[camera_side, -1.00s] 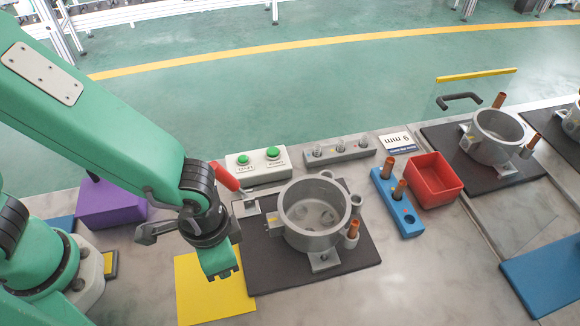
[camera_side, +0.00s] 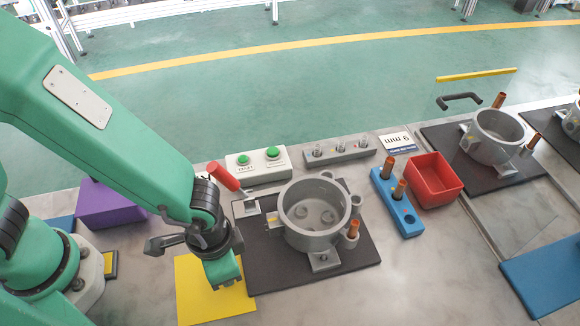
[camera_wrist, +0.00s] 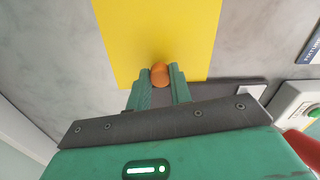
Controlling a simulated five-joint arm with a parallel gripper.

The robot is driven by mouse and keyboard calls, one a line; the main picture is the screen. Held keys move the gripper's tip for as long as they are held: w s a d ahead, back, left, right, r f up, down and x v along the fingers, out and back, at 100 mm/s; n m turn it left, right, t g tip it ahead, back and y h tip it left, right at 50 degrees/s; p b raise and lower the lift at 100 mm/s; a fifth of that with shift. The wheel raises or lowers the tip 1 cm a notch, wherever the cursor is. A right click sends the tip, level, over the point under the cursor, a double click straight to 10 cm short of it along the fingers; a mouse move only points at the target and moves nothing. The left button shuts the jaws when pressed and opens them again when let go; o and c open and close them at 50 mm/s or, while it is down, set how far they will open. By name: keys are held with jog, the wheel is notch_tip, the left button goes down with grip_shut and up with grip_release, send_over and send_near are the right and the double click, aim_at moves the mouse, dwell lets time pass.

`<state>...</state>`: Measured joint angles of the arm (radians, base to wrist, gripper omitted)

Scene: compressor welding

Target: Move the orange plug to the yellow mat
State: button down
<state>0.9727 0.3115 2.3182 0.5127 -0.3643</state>
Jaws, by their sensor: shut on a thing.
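The orange plug (camera_wrist: 160,74) shows in the wrist view, between the fingertips of my gripper (camera_wrist: 160,80). My gripper is shut on it, with the yellow mat (camera_wrist: 150,30) behind it. In the side view my gripper (camera_side: 224,284) points down over the yellow mat (camera_side: 198,298), near the mat's upper right part. The plug is hidden by my gripper in the side view. I cannot tell whether the plug touches the mat.
A grey compressor shell (camera_side: 312,232) stands on a dark plate (camera_side: 262,276) right of the mat. A red-handled clamp (camera_side: 222,176) is close to my wrist. A purple block (camera_side: 108,206), a blue holder (camera_side: 404,218) and a red bin (camera_side: 436,176) stand farther off.

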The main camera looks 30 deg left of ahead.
jog(key=c, duration=1.3)
grip_release()
jog(key=shift+f, duration=0.1)
jog(key=shift+r, duration=6.15)
jog(key=w+a+r+n+t, duration=0.1)
jog(key=a+r+n+t, duration=0.1)
jog(key=a, duration=0.7)
jog(key=w+a+r+n+t, duration=0.1)
jog(key=a+r+n, duration=0.1)
jog(key=a+r, duration=0.3)
jog(key=w+a+r+n+t, duration=0.2)
jog(key=a+r+n, duration=0.1)
jog(key=a, duration=0.9)
jog(key=shift+w+a+r+t, duration=0.1)
jog(key=shift+a+r+t, duration=0.2)
jog(key=shift+a, duration=0.1)
